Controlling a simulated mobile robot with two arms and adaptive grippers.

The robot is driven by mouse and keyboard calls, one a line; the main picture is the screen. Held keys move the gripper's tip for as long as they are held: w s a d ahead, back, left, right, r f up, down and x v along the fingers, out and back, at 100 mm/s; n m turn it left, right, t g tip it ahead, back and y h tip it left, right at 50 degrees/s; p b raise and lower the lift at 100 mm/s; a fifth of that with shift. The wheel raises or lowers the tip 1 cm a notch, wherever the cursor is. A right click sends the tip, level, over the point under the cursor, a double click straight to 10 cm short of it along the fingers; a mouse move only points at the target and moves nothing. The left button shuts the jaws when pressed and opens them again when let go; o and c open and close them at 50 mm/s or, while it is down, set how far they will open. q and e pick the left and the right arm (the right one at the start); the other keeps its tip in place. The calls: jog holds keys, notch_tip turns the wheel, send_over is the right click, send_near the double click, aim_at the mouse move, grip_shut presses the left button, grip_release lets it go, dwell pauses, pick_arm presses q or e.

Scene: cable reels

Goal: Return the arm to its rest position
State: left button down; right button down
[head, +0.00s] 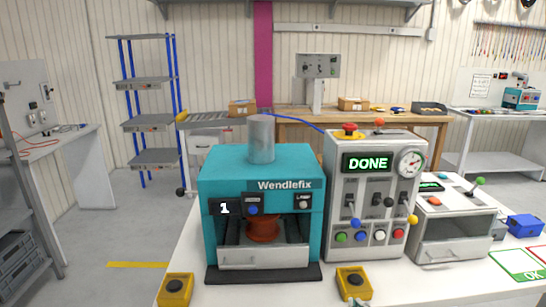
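Neither of my arms nor grippers shows in the head view. The teal Wendlefix press (222,180) stands on the white table (440,285), with a grey cylinder on its top and a small display reading 1. An orange-red reel (263,229) sits inside its opening, behind a grey front panel with a handle. The grey control box (340,215) to its right shows DONE in green on its screen.
A grey drawer unit (455,235), a blue bin (525,226) and a green OK mat (517,264) are at the right. Shelves and benches stand behind.

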jog(key=s+f+m+g+h, duration=0.1)
jog(key=s+f+g, duration=0.35)
jog(key=s, duration=0.55)
jog(key=s+f+m+g, duration=0.25)
jog(key=s+g, duration=0.25)
jog(key=s, duration=0.4)
jog(key=s+f+m+g+h, duration=0.1)
jog(key=s+f+g, duration=0.35)
jog(key=s, duration=0.55)
notch_tip(320, 180, down, 24)
jog(key=g, duration=0.1)
jog(key=s+d+f+g+p, duration=0.1)
jog(key=s+d+f, duration=0.2)
jog(key=s+f, duration=1.4)
jog(key=shift+s+f+n, duration=0.2)
jog(key=shift+s+n, duration=0.15)
jog(key=shift+s, duration=0.25)
